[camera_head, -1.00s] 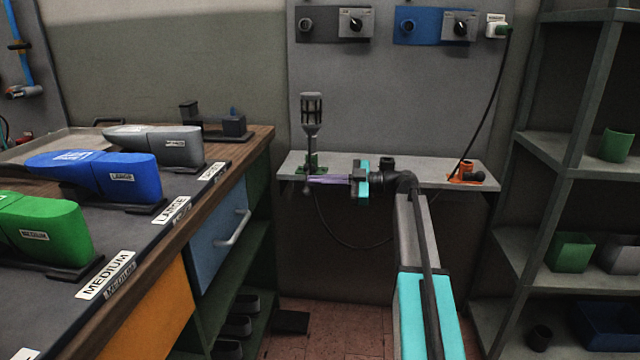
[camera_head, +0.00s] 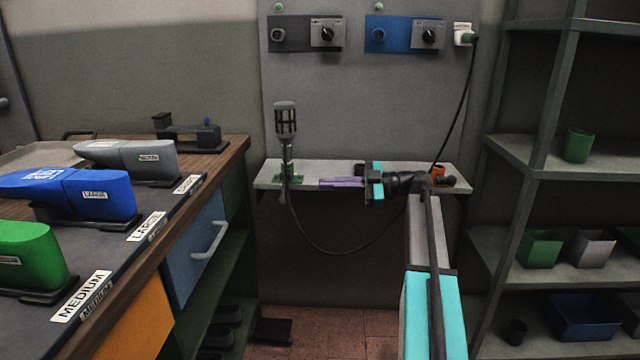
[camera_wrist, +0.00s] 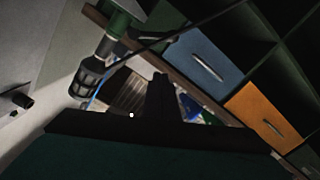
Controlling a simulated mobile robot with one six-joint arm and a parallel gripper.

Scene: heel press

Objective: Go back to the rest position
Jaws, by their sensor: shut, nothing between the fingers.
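My gripper (camera_head: 322,183) reaches left over the wall ledge in the head view, its purple fingers closed together with nothing between them. The fingertips are apart from the dark caged tool (camera_head: 286,122), which stands upright at the ledge's left end by a green holder (camera_head: 288,172). In the wrist view, the dark caged tool (camera_wrist: 88,80) shows to the left of my dark fingers (camera_wrist: 140,95). Detail at the fingertips is too dark to tell there.
The grey ledge (camera_head: 264,182) also bears an orange piece (camera_head: 438,170). A black cable (camera_head: 350,250) loops below it. A workbench with shoe forms (camera_head: 95,195) and a blue drawer (camera_head: 197,255) stands left; shelving (camera_head: 520,150) stands right. Floor (camera_head: 330,325) shows between them.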

